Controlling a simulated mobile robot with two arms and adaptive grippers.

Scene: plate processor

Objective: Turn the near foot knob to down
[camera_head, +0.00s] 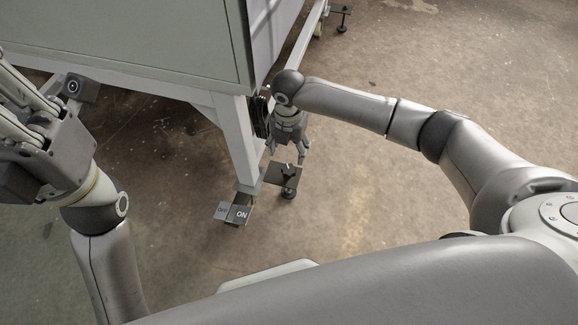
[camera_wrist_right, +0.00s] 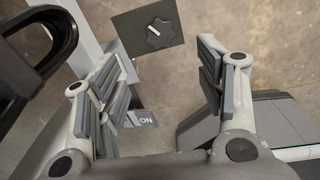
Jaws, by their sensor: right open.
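The near foot knob (camera_head: 288,170) is a small black knob on a dark square plate (camera_head: 273,175) above a foot by the near leg of the machine. In the right wrist view the lobed knob (camera_wrist_right: 161,34) carries a short white mark pointing to the upper left. My right gripper (camera_head: 288,157) is open and just above the knob in the head view. In the right wrist view its fingers (camera_wrist_right: 160,72) are spread with nothing between them, and the knob lies beyond the tips. My left gripper (camera_head: 18,120) is at the left edge, its fingertips not clearly shown.
The grey machine (camera_head: 130,35) stands on a frame whose near leg (camera_head: 237,140) is close to my right gripper. An OFF/ON pedal (camera_head: 233,213) sits at the leg's base. A farther foot (camera_head: 341,18) shows at the top. The floor to the right is clear.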

